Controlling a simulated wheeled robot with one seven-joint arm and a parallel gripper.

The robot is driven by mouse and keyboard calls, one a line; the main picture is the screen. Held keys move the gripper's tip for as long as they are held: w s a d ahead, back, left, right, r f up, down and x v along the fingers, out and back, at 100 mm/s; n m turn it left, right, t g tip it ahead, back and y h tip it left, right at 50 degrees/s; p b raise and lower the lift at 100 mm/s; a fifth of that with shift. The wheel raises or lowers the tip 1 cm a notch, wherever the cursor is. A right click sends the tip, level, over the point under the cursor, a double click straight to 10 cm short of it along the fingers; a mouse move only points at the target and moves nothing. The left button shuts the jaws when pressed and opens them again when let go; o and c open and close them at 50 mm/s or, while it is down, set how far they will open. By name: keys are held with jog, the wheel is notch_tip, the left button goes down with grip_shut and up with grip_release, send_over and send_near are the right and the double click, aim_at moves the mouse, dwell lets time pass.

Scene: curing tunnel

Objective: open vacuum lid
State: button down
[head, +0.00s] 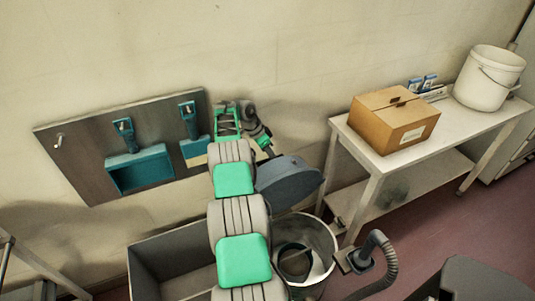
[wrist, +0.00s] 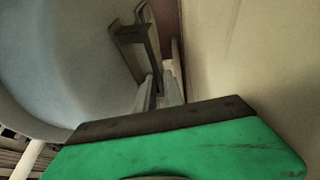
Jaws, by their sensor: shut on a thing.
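The vacuum's blue-grey lid (head: 290,184) stands raised and tilted behind its metal drum (head: 322,236), near the wall. The drum's mouth is uncovered, and a dark round part shows inside. In the wrist view the lid (wrist: 65,60) fills the left side as a large pale round surface. A metal bracket-like handle (wrist: 147,40) sticks out at its edge. My gripper (wrist: 160,82) is shut on this handle, though the exact contact is hard to see. In the head view my arm and the lid hide the fingertips.
A dark board (head: 85,165) with blue-green dustpans hangs on the wall at left. A grey bin (head: 150,262) stands beside the drum. A table (head: 350,150) at right holds a cardboard box (head: 395,120) and white bucket (head: 488,80).

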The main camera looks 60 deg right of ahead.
jog(key=shift+s+a+f, duration=0.15)
jog(key=shift+a+f, duration=0.05)
jog(key=shift+f, duration=0.35)
jog(key=shift+s+a+f, duration=0.1)
jog(key=shift+a+f, duration=0.1)
jog(key=shift+f, duration=0.3)
jog(key=c, duration=1.6)
grip_release()
jog(key=shift+s+d, duration=0.1)
jog(key=shift+d, duration=0.15)
jog(key=o, duration=0.3)
jog(key=shift+r, duration=0.3)
jog(key=shift+w, duration=0.2)
jog(key=shift+r, duration=0.1)
